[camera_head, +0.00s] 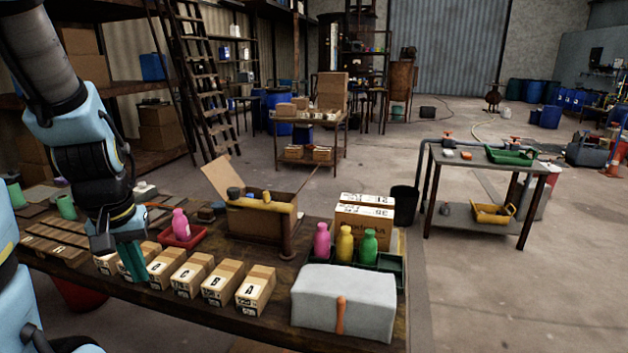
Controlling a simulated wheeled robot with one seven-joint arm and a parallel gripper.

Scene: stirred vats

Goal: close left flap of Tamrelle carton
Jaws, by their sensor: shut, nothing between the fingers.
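An open brown carton (255,222) stands on the table behind the row of small boxes. Its left flap (217,177) stands up and leans outward to the left. Dark and tan items show at its top opening. No name can be read on it, so I cannot tell from print that it is the Tamrelle carton. My gripper (133,263) points down at the left, shut and empty, among the small lettered boxes. It is to the left of the open carton and apart from it. Whether its tips touch a small box is unclear.
Several small lettered boxes (222,283) line the front. A printed carton (364,216), bottles in a green crate (390,263) and a grey case (344,300) fill the right.

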